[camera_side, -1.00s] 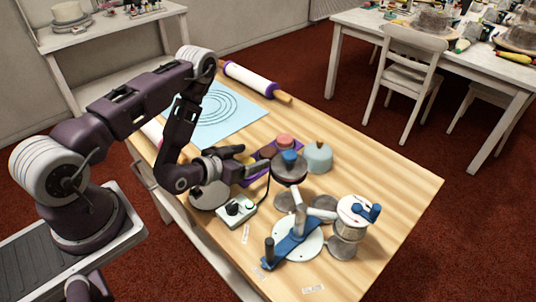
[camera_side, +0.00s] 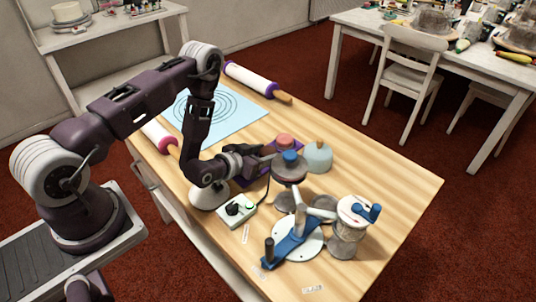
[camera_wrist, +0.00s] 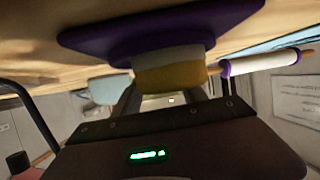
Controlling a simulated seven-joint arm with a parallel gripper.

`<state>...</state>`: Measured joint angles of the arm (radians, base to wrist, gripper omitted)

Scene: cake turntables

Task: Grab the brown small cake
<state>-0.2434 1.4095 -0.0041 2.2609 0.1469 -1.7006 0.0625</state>
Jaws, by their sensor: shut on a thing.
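The brown small cake (camera_side: 267,150) is on the purple tray (camera_side: 246,182), mostly hidden by my gripper in the side view. My gripper (camera_side: 262,157) reaches low over the tray, its fingers closed around the brown cake. A pink cake (camera_side: 285,140) is just beyond the brown one.
A control box (camera_side: 237,210) and a blue-armed turntable (camera_side: 291,240) are nearer. Rolling pins (camera_side: 250,78) lie behind.

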